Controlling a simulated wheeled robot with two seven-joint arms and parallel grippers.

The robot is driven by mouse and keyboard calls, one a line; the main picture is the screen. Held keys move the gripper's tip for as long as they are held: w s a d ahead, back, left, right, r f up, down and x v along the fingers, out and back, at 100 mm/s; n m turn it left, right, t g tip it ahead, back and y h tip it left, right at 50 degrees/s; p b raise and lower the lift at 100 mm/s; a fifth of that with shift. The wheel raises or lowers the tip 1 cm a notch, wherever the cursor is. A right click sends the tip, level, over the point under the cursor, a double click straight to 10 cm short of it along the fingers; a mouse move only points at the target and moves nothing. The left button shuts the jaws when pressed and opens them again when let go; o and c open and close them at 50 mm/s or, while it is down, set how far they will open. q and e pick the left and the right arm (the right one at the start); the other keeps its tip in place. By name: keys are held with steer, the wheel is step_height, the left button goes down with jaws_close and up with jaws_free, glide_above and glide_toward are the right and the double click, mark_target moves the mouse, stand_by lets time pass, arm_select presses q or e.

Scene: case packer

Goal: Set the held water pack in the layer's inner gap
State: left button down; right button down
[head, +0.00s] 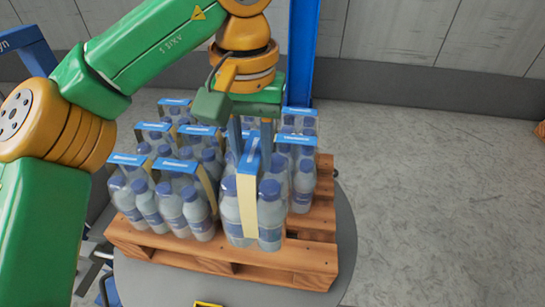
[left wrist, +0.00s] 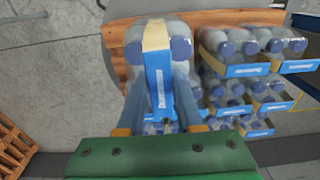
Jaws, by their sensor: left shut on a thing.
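My left gripper (head: 243,135) is shut on a water pack (head: 229,212) of clear bottles with blue caps, a cream band and a blue top strip. The pack hangs upright over the front right part of the pallet; its height above the boards is hard to tell. In the left wrist view the fingers (left wrist: 160,92) grip both sides of the strip of this held pack (left wrist: 134,52). The layer of similar packs (head: 178,205) stands to its left and behind it, with one pack (head: 303,185) at its right rear. The held pack and gripper hide the inner gap. My right gripper is out of view.
The wooden pallet (head: 322,215) has bare boards at the right and front, and rests on a grey round platform (head: 345,225). A blue post (head: 302,55) rises behind the layer. Open concrete floor (head: 440,200) lies to the right.

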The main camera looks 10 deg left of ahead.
mark_target(231, 158)
arm_select(q)
steer(key=w+a+f, duration=0.2)
steer(key=a+f, duration=0.1)
steer(key=w+a+f, duration=0.2)
steer(key=shift+f, duration=0.25)
steer(key=shift+w+a+f, duration=0.25)
steer(key=shift+w+f, duration=0.1)
steer(key=shift+f, duration=0.2)
step_height(231, 158, down, 3)
steer(key=shift+a+f, duration=0.15)
steer(key=shift+f, duration=0.05)
steer(key=c, duration=0.6)
jaws_free()
steer(key=shift+o, duration=0.2)
